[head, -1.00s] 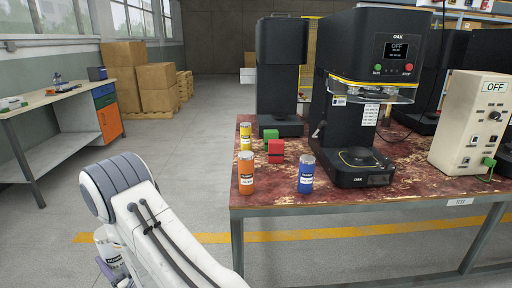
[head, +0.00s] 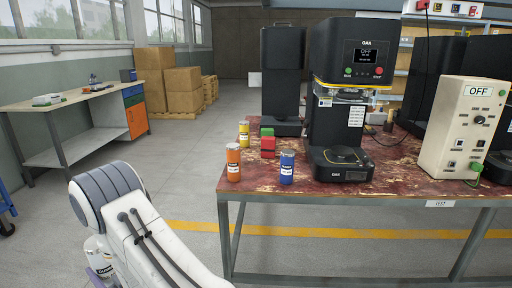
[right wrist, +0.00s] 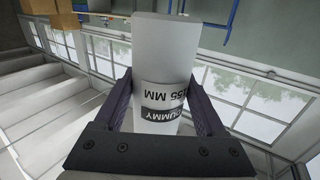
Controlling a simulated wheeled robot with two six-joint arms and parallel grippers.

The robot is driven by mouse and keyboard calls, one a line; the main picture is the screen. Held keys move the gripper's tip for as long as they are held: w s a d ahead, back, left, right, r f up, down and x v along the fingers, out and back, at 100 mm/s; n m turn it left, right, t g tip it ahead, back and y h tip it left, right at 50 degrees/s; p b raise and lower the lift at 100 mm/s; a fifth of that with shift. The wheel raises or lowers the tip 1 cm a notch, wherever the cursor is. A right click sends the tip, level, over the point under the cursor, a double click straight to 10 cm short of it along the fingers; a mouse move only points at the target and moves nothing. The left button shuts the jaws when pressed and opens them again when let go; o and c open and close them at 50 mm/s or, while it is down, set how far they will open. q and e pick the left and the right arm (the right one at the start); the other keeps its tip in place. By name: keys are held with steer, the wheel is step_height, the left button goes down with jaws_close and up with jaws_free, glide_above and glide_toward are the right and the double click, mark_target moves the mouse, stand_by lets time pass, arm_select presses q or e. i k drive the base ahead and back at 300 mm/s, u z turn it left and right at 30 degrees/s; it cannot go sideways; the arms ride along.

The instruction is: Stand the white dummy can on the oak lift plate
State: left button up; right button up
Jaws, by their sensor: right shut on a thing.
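The white dummy can (right wrist: 162,65) is held between the dark fingers of my right gripper (right wrist: 165,108). Its label reads DUMMY 155 MM, upside down in the right wrist view. In the head view the can (head: 95,246) shows partly at lower left, behind my white right arm, with one finger (head: 94,274) beside it. The black OAK machine (head: 342,95) stands on the red worktable, its screen reading OFF. Its round lift plate (head: 342,155) is low on the machine's base and looks empty. The can is well left of it, off the table. My left gripper is out of view.
An orange can (head: 233,162), a blue can (head: 287,168), a yellow can (head: 243,134) and red and green blocks (head: 268,146) stand left of the machine on the worktable (head: 400,182). A beige control box (head: 464,128) is at right. Open floor lies left of the table.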

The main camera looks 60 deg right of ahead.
mark_target(341, 149)
steer(key=k, duration=0.7)
steer(key=z, duration=1.9)
